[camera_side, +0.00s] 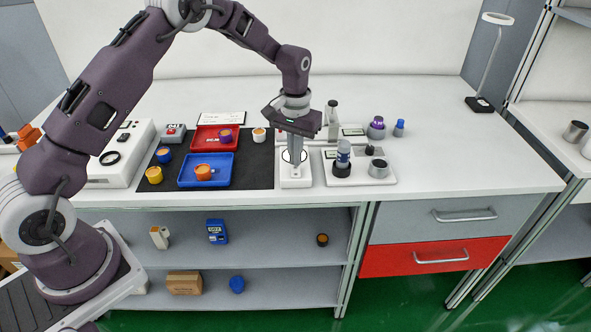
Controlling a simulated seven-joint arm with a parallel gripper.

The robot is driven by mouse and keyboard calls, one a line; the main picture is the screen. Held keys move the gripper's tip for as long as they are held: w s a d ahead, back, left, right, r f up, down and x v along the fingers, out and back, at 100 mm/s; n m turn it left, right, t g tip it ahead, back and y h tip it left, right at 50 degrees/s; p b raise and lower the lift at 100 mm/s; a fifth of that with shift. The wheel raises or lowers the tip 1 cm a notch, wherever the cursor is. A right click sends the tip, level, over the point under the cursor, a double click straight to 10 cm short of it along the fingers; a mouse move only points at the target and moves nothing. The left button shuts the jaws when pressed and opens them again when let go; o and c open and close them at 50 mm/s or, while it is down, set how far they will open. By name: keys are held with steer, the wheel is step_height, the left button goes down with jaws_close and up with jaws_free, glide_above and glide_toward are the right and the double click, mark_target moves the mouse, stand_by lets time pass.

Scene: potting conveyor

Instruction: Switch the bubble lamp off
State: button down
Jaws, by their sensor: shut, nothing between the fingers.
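A small upright cylinder with a clear and blue body on a black foot (342,160) stands on a white base plate, right of my gripper; it may be the bubble lamp, but I cannot tell for certain. My gripper (294,160) points straight down, shut and empty, over a narrow white box (296,182). A thin dark ring outline shows around the fingers. The fingers hide part of the box, and I cannot tell whether they touch it. No switch can be made out clearly.
Left lies a dark mat (262,180) with a blue tray (187,181), a red tray (233,147) and several small pots. A silver cup (378,168) is right of the cylinder. A ring-headed lamp (488,60) stands far right. The bench's right front is clear.

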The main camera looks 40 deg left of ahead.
steer(key=shift+f, duration=0.65)
steer(key=shift+r, duration=3.55)
steer(key=s+d+r+m+t, duration=0.1)
steer(key=s+d+r+t, duration=0.15)
steer(key=s+r, duration=1.25)
steer(key=s+r+m+t, duration=0.2)
steer(key=s+t, duration=0.1)
steer(key=s, duration=1.6)
steer(key=shift+d, duration=0.45)
